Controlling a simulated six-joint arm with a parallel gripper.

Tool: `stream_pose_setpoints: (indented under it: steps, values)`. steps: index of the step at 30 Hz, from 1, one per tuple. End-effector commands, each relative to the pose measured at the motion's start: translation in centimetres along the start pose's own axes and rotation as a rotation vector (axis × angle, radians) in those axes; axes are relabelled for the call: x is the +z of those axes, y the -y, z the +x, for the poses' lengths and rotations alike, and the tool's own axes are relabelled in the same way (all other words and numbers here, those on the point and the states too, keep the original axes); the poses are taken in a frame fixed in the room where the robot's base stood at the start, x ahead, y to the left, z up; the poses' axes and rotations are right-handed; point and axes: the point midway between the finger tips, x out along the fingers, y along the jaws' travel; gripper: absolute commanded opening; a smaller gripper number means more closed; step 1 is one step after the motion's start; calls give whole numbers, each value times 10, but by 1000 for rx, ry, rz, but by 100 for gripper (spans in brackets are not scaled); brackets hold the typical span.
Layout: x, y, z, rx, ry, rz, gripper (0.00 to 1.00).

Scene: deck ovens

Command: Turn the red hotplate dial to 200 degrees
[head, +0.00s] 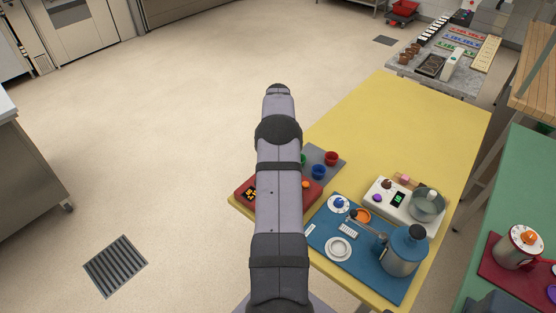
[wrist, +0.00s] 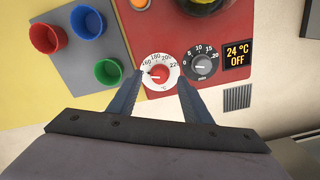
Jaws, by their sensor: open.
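The red hotplate (wrist: 122,102) fills the middle of the wrist view. Its dial is a red knob (wrist: 161,74) inside a white ring scale; figures such as 160, 180, 200 and 220 show along the top. A small dark mark sits at the knob's left, but the exact setting is too small to read. My gripper (wrist: 160,80) is open, one finger at each side of the dial; contact cannot be told. In the head view my arm hides the dial and most of the red hotplate (head: 240,188).
Right of the dial are a grey timer knob (wrist: 203,66) and a display (wrist: 238,54) reading 24 °C OFF. Red, blue and green cups (wrist: 87,22) stand on a grey mat to the left. A blue mat (head: 322,250) with a coffee pot (head: 403,255) lies nearby.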

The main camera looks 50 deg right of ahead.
Motion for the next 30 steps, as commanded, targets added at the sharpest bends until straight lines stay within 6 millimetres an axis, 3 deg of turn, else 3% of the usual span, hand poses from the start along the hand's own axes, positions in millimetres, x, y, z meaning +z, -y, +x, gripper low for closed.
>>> stream_pose_setpoints:
  steps: [6,16,21,30]
  values:
    - [0,0,16,0,0,0,45]
    - [0,0,20,1,-1,0,45]
    - [0,0,20,1,-1,0,4]
    - [0,0,20,1,-1,18,4]
